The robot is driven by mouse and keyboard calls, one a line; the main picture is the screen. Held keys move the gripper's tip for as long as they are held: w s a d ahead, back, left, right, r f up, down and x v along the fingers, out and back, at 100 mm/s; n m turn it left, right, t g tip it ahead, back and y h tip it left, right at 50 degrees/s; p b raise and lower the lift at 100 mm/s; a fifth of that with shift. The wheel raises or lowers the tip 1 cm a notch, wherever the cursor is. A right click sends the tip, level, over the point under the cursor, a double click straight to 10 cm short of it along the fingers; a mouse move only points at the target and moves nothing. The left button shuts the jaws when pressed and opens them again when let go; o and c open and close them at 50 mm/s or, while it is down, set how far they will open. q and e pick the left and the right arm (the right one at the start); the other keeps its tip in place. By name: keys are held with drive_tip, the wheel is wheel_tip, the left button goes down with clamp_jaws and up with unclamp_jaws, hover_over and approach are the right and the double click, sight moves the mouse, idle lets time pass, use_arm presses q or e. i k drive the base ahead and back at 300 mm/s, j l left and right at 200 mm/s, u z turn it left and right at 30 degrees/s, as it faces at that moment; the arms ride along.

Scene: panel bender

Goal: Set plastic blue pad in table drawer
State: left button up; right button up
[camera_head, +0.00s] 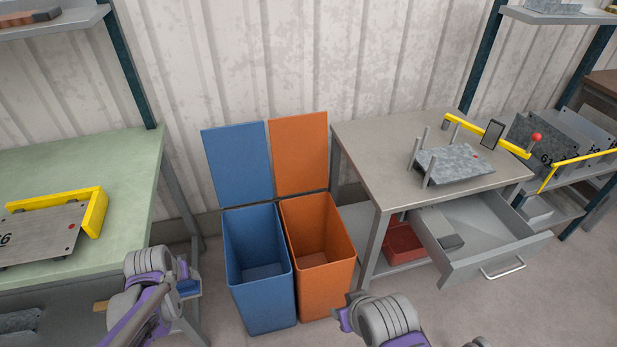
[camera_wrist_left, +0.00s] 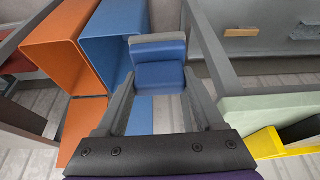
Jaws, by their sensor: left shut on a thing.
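The blue plastic pad (camera_wrist_left: 160,75) is a small blue block with a grey edge, held between the fingers of my left gripper in the left wrist view. In the head view, my left gripper (camera_head: 188,280) is at the lower left, beside the green table, and the blue pad (camera_head: 189,287) shows small and partly hidden there. The table drawer (camera_head: 487,238) is pulled out under the grey table (camera_head: 385,160) at the right, far from the gripper. A grey block-like item (camera_head: 437,229) lies in its left part.
Open blue (camera_head: 262,285) and orange (camera_head: 322,250) bins stand between the green table (camera_head: 130,165) and the grey table. A red bin (camera_head: 402,243) sits on the lower shelf beside the drawer. A metal fixture (camera_head: 455,165) stands on the grey tabletop. The drawer's middle looks clear.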

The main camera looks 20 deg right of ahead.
sight(453, 221)
drive_tip(key=l, duration=1.85)
drive_tip(key=k+l, duration=0.1)
drive_tip(key=l, duration=1.75)
